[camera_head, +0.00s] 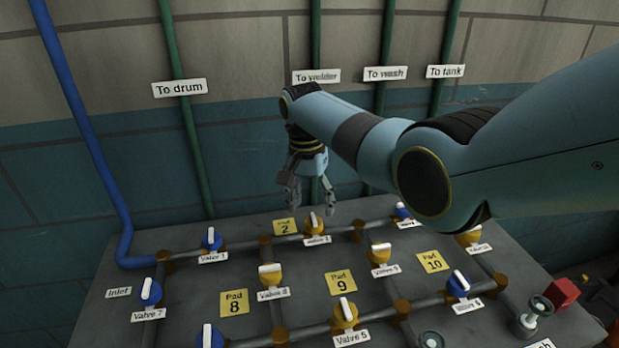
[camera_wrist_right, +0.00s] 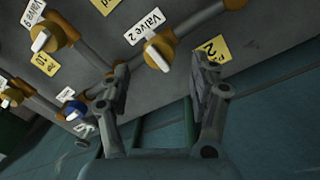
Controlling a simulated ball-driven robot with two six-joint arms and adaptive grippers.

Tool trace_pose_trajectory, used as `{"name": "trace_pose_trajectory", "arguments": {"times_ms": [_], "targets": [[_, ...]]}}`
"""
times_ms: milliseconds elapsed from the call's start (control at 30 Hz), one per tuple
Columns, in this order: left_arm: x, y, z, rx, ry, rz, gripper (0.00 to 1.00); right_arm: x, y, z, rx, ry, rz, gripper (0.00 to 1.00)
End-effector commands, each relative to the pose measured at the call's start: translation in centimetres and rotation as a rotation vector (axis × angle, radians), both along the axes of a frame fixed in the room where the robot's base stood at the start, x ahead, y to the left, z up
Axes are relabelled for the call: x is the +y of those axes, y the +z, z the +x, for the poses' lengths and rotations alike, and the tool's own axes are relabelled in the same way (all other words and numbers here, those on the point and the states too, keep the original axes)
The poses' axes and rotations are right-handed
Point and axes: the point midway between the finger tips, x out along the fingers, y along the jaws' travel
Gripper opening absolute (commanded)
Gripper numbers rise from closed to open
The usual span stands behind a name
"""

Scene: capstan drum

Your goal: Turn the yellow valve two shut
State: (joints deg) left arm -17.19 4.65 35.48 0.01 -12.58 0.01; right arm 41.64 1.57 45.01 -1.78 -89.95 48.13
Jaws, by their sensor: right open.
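The yellow valve two (camera_head: 314,228) sits on a pipe at the back of the grey panel, with a white handle on top. It also shows in the right wrist view (camera_wrist_right: 158,52), beside its "Valve 2" label. There its white handle appears to lie across the pipe. My right gripper (camera_head: 310,198) points down above and slightly behind the valve, open and empty. In the right wrist view its two fingers (camera_wrist_right: 162,76) stand apart, with the valve ahead between their tips and not touched. My left gripper is out of view.
A blue valve (camera_head: 211,240) stands left of valve two, and another yellow valve (camera_head: 380,256) to the right and nearer. The "Pad 2" plate (camera_head: 285,226) is just left. Green pipes (camera_head: 187,120) climb the wall behind; a blue pipe (camera_head: 85,130) rises at left.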

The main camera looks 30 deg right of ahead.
Motion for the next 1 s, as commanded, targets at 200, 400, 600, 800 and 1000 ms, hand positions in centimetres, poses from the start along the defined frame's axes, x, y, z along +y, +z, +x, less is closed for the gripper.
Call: {"name": "trace_pose_trajectory", "arguments": {"times_ms": [200,400,600,800,1000], "targets": [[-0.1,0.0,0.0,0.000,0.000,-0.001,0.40,0.3,5.0,0.4,-0.006,0.000,0.000,0.62],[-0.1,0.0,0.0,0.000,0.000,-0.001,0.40,0.4,7.2,0.5,-0.003,0.000,0.000,0.62],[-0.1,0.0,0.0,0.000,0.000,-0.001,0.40,0.4,7.5,0.5,-0.001,0.000,0.001,0.62],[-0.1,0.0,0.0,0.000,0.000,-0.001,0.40,0.4,7.5,0.5,-0.001,0.000,0.000,0.62],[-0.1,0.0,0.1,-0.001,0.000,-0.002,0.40,0.4,7.5,0.5,-0.001,0.000,0.000,0.62]]}}
